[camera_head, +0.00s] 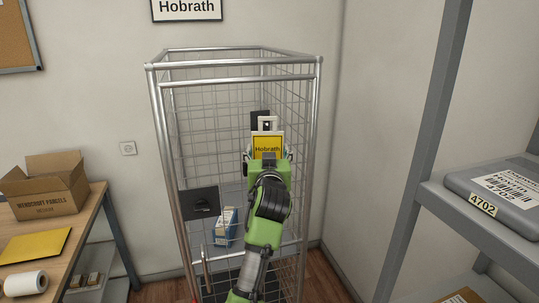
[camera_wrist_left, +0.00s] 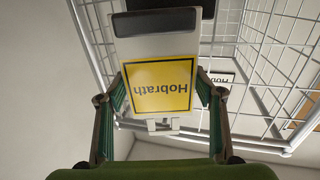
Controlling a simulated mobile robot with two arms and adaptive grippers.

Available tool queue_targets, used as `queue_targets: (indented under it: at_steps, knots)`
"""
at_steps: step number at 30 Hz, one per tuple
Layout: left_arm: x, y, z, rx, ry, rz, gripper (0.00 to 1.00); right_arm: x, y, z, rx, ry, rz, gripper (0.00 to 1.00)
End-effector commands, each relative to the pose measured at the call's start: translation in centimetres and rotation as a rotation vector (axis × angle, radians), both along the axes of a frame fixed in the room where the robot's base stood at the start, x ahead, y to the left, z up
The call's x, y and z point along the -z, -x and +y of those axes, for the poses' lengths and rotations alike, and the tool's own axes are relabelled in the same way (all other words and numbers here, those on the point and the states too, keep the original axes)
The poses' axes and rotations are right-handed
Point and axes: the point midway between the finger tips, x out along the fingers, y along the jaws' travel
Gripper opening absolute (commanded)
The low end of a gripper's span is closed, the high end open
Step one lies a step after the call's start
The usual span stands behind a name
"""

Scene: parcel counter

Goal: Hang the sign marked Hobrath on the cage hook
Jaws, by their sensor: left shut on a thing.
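The sign marked Hobrath (camera_head: 267,146) has a yellow label and a pale tab with a dark opening above it. My left gripper (camera_head: 268,158) is shut on it and holds it upright at the cage's right side. In the left wrist view the yellow sign (camera_wrist_left: 162,85) appears upside down between the fingers. A dark plate (camera_head: 257,119) shows partly behind the tab; contact between them cannot be told. Another dark plate (camera_head: 198,203) with a small projecting part is on the cage's lower left. Which one bears the hook is unclear. My right gripper is not seen.
The wire cage (camera_head: 235,80) stands by the wall, with a blue and white carton (camera_head: 226,225) inside. A framed Hobrath plate (camera_head: 187,9) hangs above. A table (camera_head: 85,228) with an open box is left; a grey shelf (camera_head: 450,205) is right.

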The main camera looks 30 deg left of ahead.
Motion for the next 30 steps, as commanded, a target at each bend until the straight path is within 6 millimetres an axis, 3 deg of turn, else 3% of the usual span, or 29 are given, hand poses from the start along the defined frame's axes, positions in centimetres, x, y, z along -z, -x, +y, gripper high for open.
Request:
queue_targets:
  at_steps: [18,30]
  knots:
    - [1.1,-2.1,2.6,-0.002,0.001,-0.001,0.23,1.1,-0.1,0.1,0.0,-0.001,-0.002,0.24]
    - [1.7,-2.2,2.9,-0.003,0.001,0.003,0.23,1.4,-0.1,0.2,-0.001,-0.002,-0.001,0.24]
